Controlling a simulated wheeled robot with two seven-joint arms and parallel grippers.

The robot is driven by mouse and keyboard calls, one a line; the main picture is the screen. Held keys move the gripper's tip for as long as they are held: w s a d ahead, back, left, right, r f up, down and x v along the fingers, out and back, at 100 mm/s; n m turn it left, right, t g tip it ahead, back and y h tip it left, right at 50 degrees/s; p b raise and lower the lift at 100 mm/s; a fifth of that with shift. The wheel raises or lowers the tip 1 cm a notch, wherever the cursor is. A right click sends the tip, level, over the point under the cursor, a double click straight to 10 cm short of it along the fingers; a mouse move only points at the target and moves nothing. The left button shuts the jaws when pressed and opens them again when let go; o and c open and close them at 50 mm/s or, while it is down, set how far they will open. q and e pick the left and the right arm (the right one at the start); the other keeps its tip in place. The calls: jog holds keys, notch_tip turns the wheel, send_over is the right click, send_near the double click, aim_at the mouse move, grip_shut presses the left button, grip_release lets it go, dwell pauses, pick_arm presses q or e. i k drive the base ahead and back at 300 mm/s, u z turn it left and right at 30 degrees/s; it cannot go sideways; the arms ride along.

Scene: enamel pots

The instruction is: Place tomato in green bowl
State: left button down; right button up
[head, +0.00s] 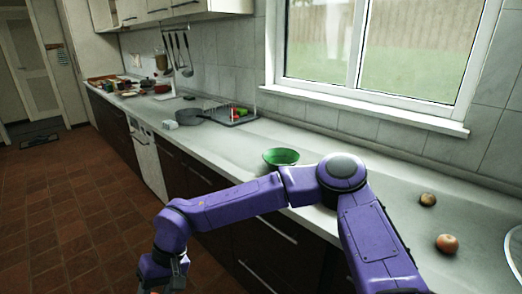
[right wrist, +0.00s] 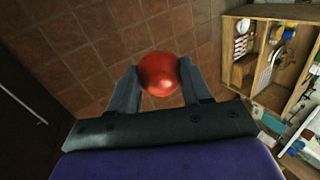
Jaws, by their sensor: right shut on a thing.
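The red, round tomato (right wrist: 159,73) is held between the two fingers of my right gripper (right wrist: 160,82) in the right wrist view, with the brown tiled floor behind it. In the head view my right gripper (head: 164,280) hangs at the bottom left, in front of the counter and over the floor. Its fingertips are cut off and the tomato does not show there. The green bowl (head: 281,157) stands upright on the counter, just behind my right forearm, which hides part of its lower side. My left gripper is not in view.
The pale counter (head: 240,147) runs along the wall under the window. A dark pan (head: 196,115) and a dish rack (head: 232,113) stand beyond the bowl. Two round vegetables (head: 447,243) lie at the right. An open wooden shelf (right wrist: 268,60) shows in the right wrist view.

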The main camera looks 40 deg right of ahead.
aim_at(281, 162)
jog(key=i, duration=0.85)
jog(key=u, duration=1.25)
jog(key=i, duration=0.2)
jog(key=z, duration=3)
